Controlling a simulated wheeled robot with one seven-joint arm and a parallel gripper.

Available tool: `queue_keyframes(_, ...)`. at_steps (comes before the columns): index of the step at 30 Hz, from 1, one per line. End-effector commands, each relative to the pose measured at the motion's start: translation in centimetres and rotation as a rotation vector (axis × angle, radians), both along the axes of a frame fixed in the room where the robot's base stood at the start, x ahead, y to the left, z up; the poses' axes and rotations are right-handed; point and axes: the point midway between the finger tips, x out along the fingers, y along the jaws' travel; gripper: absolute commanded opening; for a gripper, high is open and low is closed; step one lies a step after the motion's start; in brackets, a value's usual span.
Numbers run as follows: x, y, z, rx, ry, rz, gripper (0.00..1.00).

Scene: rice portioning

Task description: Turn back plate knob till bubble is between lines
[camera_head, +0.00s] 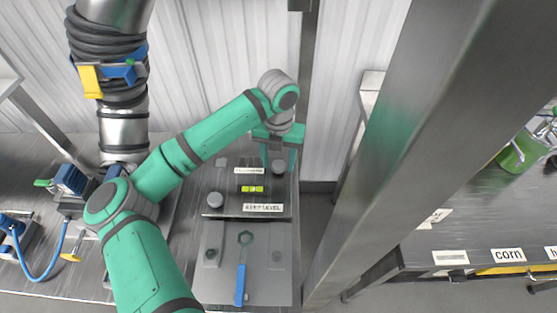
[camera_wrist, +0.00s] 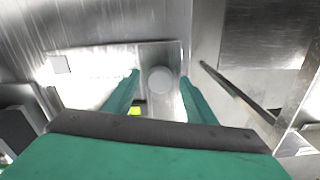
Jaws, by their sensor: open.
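The levelling plate (camera_head: 228,211) is a dark plate on the metal bench, with a label on its front edge. Its back knob (camera_head: 278,168) is a round grey knob at the right rear, and it shows as a pale disc in the wrist view (camera_wrist: 160,80). My gripper (camera_head: 279,157) is open above the back knob. In the wrist view its green fingers (camera_wrist: 160,79) lie on either side of the knob, with gaps visible; contact and height are unclear. The yellow-green bubble vial (camera_head: 252,189) sits mid-plate, partly hidden in the wrist view (camera_wrist: 136,111). The bubble's place between the lines is too small to tell.
A second round knob (camera_head: 215,200) is at the plate's front left. A blue-handled tool (camera_head: 240,284) lies on a grey panel in front. A metal post (camera_head: 395,150) stands to the right. Pipework with a yellow tag (camera_head: 91,82) stands at the left.

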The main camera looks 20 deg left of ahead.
Motion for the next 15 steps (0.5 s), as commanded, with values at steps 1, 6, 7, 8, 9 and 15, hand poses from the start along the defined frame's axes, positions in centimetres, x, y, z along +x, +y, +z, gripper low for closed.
queue_keyframes(1, 0.0, 0.0, 0.01, 0.0, 0.0, 0.0, 0.51)
queue_keyframes(6, 0.0, 0.0, 0.03, 0.0, 0.0, 0.0, 0.29)
queue_keyframes(7, 0.0, 0.0, 0.03, 0.0, 0.0, 0.0, 0.22)
queue_keyframes(8, 0.0, 0.0, 0.03, 0.0, 0.0, 0.0, 0.15)
queue_keyframes(9, 0.0, 0.0, 0.03, 0.0, 0.0, 0.0, 0.1)
queue_keyframes(15, 0.0, 0.03, 0.06, 0.001, 0.0, -0.007, 0.1)
